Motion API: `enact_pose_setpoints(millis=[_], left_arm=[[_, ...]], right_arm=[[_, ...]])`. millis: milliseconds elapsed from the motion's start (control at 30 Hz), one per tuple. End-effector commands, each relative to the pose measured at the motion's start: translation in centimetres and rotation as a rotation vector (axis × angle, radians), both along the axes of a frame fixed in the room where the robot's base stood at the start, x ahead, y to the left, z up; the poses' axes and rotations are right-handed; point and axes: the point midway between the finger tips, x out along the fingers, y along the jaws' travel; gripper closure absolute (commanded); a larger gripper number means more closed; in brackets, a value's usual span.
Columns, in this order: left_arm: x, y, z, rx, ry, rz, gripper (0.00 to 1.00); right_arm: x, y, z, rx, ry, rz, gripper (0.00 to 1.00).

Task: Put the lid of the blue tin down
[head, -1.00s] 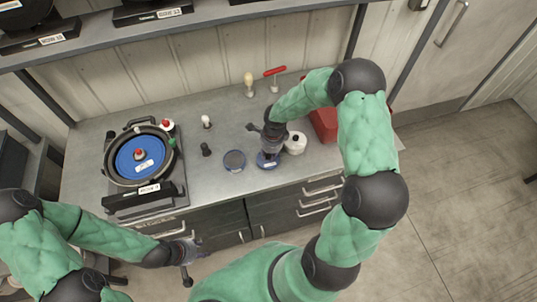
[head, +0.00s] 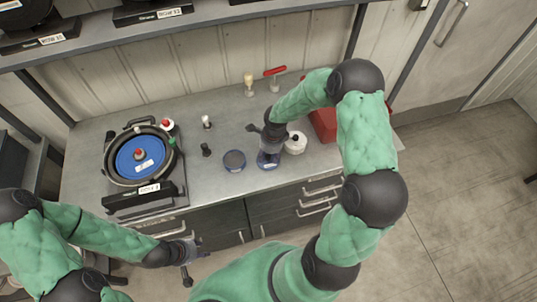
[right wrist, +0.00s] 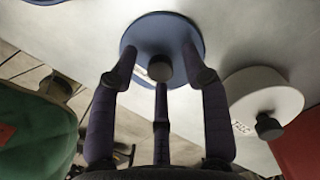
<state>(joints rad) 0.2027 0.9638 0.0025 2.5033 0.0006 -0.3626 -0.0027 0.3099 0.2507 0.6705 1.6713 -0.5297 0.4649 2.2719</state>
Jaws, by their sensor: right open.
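The blue lid (right wrist: 178,28), a round disc with a dark knob (right wrist: 160,68), lies on the bench under my right gripper in the right wrist view. My right gripper (right wrist: 161,75) is open, its fingers spread around the knob with gaps visible. In the head view the lid (head: 268,163) is partly hidden by my right gripper (head: 268,148). The blue tin (head: 234,161) stands just left of it, uncovered, with a dark grey inside. My left gripper (head: 190,262) hangs empty in front of the bench, its fingers apart.
A white lidded tin (head: 295,143) stands close to the right of the lid. A red box (head: 323,125) is further right. A seed meter with a blue disc (head: 140,157) sits at left. Small knobbed tools stand behind. Bench (head: 215,190) is clear in front of the tin.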

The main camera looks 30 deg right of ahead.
Motion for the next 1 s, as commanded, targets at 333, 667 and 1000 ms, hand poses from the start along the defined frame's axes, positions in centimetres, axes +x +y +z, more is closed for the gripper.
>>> enact_pose_setpoints(millis=[333, 667, 1000], left_arm=[[0.0, 0.0, 0.3, 0.0, 0.0, 0.0, 0.6], [0.0, 0.0, 0.5, 0.0, 0.0, 0.0, 0.6], [0.0, 0.0, 0.5, 0.0, 0.0, 0.0, 0.6]], right_arm=[[-0.3, -0.6, 6.6, -0.002, -0.005, -0.001, 0.53], [-0.7, -1.0, 11.3, -0.001, -0.002, 0.0, 0.53], [-0.7, -1.1, 12.0, 0.0, 0.0, 0.0, 0.53]])
